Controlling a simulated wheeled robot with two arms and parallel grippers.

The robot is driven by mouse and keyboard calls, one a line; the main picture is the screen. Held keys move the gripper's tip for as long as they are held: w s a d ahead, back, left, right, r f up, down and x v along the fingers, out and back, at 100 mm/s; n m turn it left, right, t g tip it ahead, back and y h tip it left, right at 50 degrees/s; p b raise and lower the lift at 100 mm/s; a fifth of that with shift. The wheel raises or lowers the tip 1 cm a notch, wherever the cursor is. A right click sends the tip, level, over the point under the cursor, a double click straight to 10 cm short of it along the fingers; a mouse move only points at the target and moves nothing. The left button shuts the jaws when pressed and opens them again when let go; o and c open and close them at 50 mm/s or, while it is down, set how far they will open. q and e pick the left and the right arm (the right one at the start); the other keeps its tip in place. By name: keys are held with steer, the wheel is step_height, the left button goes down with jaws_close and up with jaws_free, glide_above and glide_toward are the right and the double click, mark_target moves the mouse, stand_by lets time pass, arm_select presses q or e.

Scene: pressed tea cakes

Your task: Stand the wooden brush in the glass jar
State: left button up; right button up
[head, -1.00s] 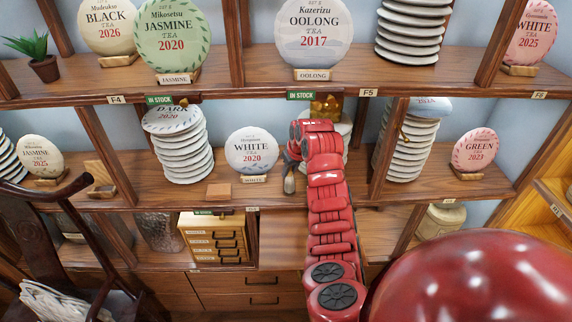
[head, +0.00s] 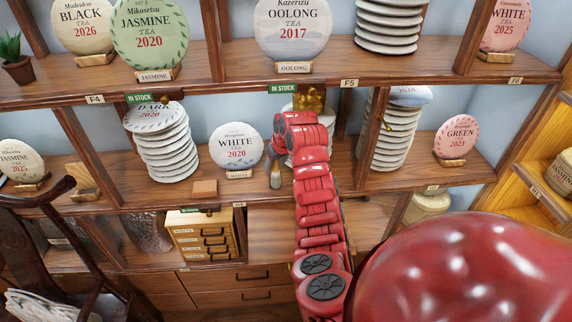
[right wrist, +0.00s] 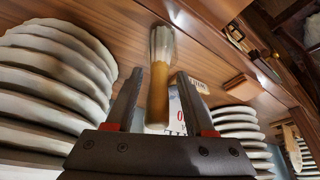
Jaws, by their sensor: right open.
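The wooden brush (head: 275,179) is at the front of the middle shelf, right of the white tea cake; its pale bristle end shows in the head view. In the right wrist view the brush (right wrist: 158,92) shows its brown handle between my open fingers and its pale bristles farther off. My right gripper (head: 273,157) is open around the handle; I cannot tell whether either finger touches it. It also shows in the right wrist view (right wrist: 156,88). A glass jar (head: 150,232) stands on the lower shelf, left of the small drawer box. My left gripper is out of view.
Stacks of tea cakes stand left (head: 166,150) and right (head: 396,135) of my right arm. A small wooden block (head: 205,188) lies near the shelf edge. The drawer box (head: 202,238) stands beside the jar. A dark chair (head: 40,235) is at lower left.

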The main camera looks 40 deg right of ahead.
mark_target(277, 163)
steer(key=b+v, duration=0.1)
steer(key=v, duration=0.1)
steer(key=b+v, duration=0.1)
steer(key=v, duration=0.2)
steer(key=shift+s+d+f, duration=0.1)
steer(key=shift+s, duration=0.1)
steer(key=s+a, duration=0.1)
steer(key=s, duration=1)
steer(key=shift+s, duration=0.2)
steer(key=shift+f, duration=0.15)
